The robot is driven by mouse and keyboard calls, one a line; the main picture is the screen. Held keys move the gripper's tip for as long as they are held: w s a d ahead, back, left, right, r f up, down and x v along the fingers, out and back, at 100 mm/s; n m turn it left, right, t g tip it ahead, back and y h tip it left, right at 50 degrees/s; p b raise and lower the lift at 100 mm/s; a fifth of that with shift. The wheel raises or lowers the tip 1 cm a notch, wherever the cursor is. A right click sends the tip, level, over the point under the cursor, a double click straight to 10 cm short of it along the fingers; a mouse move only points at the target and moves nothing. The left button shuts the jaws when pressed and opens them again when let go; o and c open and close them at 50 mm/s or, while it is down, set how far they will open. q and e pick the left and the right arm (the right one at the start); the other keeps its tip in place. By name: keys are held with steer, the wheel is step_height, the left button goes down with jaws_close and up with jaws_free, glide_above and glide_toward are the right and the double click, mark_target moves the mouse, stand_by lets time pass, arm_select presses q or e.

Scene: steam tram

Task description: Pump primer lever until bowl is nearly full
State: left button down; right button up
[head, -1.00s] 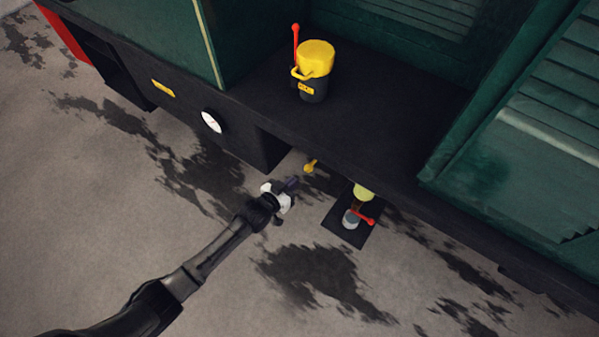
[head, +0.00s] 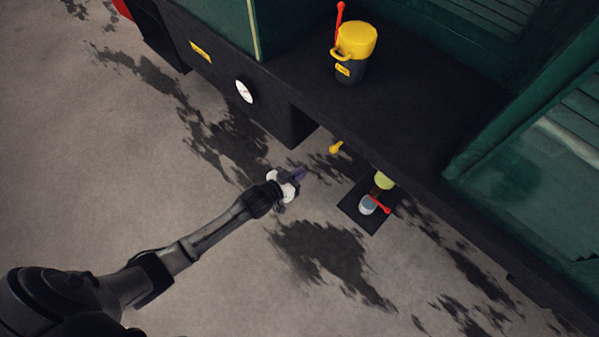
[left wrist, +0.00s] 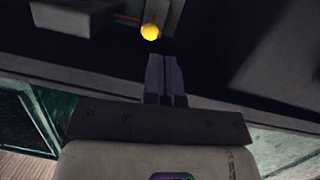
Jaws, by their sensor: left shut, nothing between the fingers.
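A small lever with a yellow knob (head: 335,147) sticks out from under the dark tram sill. The yellow knob also shows in the left wrist view (left wrist: 150,32), beyond the fingertips. A pale yellow-green bowl (head: 384,180) sits below the sill to the right, with a grey cylinder (head: 367,204) and a red handle (head: 379,204) next to it. The liquid level in the bowl is too small to tell. My left gripper (head: 300,173) is shut and empty, left of and apart from the yellow knob. Its closed fingers (left wrist: 163,62) show in the left wrist view. My right gripper is not in view.
A black can with a yellow top (head: 356,40) and a red-knobbed rod (head: 339,20) stand on the tram deck. A white gauge (head: 244,91) is on the tram's side. The sill overhangs the lever and bowl. The stained ground (head: 130,190) is open at left.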

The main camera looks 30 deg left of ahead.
arm_select(q)
steer(key=w+d+r+n+t+y+p, duration=0.1)
steer(key=w+d+r+n+p, duration=0.15)
steer(key=r+p, duration=0.45)
steer(key=w+d+r+n+t+y+p, duration=0.1)
steer(key=w+d+r+n+p, duration=0.15)
steer(key=r, duration=0.95)
step_height(320, 180, down, 6)
steer(key=s+a+m+g, duration=0.2)
steer(key=s+m+g, duration=0.1)
steer(key=m+g, duration=0.2)
steer(key=shift+g, duration=0.3)
steer(key=shift+w+b, duration=0.15)
steer(key=shift+b, duration=0.15)
